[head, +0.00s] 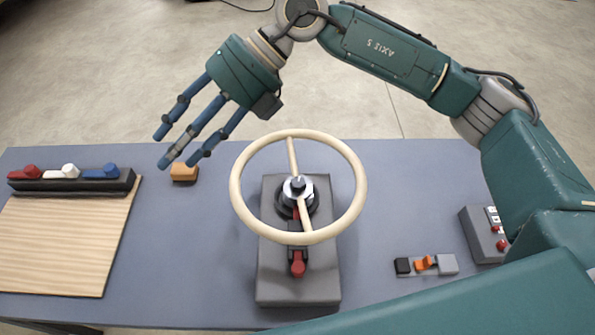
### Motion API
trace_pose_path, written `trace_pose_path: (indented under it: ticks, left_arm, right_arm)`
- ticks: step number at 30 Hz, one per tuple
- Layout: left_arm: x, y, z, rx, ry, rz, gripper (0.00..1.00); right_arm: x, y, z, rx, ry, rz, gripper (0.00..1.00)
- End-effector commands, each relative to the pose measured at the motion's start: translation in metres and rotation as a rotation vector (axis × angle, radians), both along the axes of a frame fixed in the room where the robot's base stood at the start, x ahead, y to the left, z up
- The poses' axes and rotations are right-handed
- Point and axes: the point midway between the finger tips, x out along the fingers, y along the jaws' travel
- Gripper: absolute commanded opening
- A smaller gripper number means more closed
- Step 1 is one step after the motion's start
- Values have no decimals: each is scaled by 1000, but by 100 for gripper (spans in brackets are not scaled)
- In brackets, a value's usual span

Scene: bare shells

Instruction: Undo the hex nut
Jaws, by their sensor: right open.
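A cream steering wheel (357,205) is mounted on a grey base block (325,275) in the middle of the table. At its hub a silver hex nut (298,188) sits around a dark post. A red-tipped lever (298,265) shows below the hub on the base. My right gripper (178,150) is open and empty, with its blue fingers spread and pointing down-left. It is to the left of the wheel, apart from the nut. My left gripper is not in view.
An orange block (184,173) is just below the right fingertips in the picture. A wooden board (65,245) and a dark rack (75,186) with red, white and blue pieces are at left. A small switch strip (427,265) and a grey control box (480,235) are at right.

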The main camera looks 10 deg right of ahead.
Motion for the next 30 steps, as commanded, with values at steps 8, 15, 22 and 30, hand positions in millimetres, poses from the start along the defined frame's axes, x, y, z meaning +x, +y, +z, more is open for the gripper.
trace_pose_path:
  ticks: [8, 15, 22, 30]
  left_arm:
    - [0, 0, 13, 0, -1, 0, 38]
    - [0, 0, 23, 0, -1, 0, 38]
    - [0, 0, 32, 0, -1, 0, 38]
    - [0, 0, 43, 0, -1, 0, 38]
  right_arm:
    - [48, 57, 163, 629, 221, -255, 48]
    - [163, 24, 228, 952, 445, -709, 48]
    - [264, -40, 172, 961, 662, -1266, 48]
    - [266, -113, 13, 515, 875, -1876, 48]
